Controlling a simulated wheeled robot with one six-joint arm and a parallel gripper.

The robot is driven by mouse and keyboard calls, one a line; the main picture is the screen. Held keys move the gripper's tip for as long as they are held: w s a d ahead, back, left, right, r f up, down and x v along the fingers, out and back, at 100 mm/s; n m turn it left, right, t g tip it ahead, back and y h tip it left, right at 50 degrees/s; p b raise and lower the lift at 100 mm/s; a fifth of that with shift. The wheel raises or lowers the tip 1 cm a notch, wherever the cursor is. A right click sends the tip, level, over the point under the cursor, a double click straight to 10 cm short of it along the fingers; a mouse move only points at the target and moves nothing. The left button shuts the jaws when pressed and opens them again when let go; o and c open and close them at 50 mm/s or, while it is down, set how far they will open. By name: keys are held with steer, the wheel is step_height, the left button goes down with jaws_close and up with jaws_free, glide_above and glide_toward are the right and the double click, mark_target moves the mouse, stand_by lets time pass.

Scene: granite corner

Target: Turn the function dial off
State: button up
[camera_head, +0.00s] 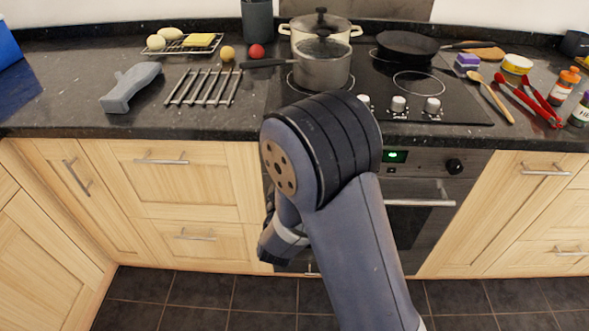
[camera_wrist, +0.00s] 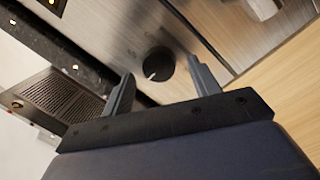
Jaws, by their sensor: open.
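In the wrist view a round black dial (camera_wrist: 158,63) sits on the steel oven front, with a pale mark at its lower-left edge. My gripper (camera_wrist: 162,69) is open, its two fingers apart on either side of the dial in the picture. I see no contact, and the remaining gap is hard to judge. In the head view my arm hides this part of the panel and most of my gripper. Another black dial (camera_head: 454,166) shows right of the lit green display (camera_head: 393,156). No label tells which dial is the function dial.
The oven handle (camera_head: 420,203) runs below the panel. Several hob knobs (camera_head: 398,104) stand above it. A lidded pot (camera_head: 321,30) and a saucepan (camera_head: 322,66) with its handle to the left are on the hob. The floor before the cabinets is clear.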

steer(key=s+a, duration=0.1)
steer(key=s, duration=0.8)
steer(key=shift+s+a, duration=0.25)
steer(key=shift+s, duration=0.05)
steer(key=shift+w, duration=0.1)
steer(key=w, duration=0.3)
steer(key=w+d, duration=0.1)
steer(key=w, duration=0.6)
steer(key=shift+w+d, duration=0.3)
steer(key=shift+d, duration=0.05)
steer(key=shift+s, duration=0.1)
